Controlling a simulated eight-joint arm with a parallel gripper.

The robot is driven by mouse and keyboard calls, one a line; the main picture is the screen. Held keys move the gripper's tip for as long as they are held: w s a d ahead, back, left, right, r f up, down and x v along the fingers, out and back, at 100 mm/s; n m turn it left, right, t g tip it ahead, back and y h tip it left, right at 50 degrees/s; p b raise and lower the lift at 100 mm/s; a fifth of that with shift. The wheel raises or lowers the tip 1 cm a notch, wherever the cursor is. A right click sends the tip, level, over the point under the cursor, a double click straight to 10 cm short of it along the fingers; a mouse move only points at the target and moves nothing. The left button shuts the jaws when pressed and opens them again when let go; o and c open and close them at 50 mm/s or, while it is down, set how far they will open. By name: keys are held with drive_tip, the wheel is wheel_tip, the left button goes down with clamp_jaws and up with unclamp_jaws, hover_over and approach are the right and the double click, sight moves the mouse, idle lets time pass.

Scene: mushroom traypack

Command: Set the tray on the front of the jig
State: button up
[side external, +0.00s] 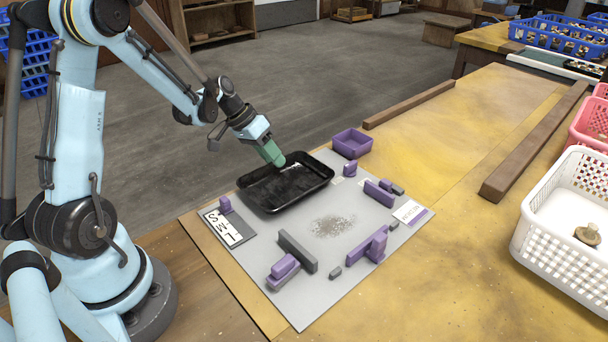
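The black rectangular tray (302,190) is over the back left part of the grey jig board (350,268), its back left corner reaching to or past the board's edge. I cannot tell whether its underside touches the board. The fingertips are partly lost against the dark tray. The jig carries several purple and grey blocks, including a long grey block (298,250) and a purple one (367,246) at the near side. A speckled patch (333,225) marks its middle.
A purple open box (352,143) stands behind the jig. A white basket (575,242) with mushrooms and a pink basket (591,126) stand at the right. Brown wooden bars (535,142) lie on the yellow table. The table between jig and white basket is clear.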

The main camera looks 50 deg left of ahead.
drive_tip(key=v, duration=1.1)
drive_tip(key=s+d+r+t+y, duration=0.1)
drive_tip(key=s+d+y, duration=0.1)
drive_tip(key=d, duration=0.6)
drive_tip(key=s+d+r+t+y, duration=0.1)
drive_tip(key=s+d, duration=0.3)
drive_tip(key=d, duration=0.5)
drive_tip(key=shift+s+d+m+t+y, duration=0.3)
drive_tip(key=shift+s+m+y, duration=0.1)
drive_tip(key=shift+y, duration=0.2)
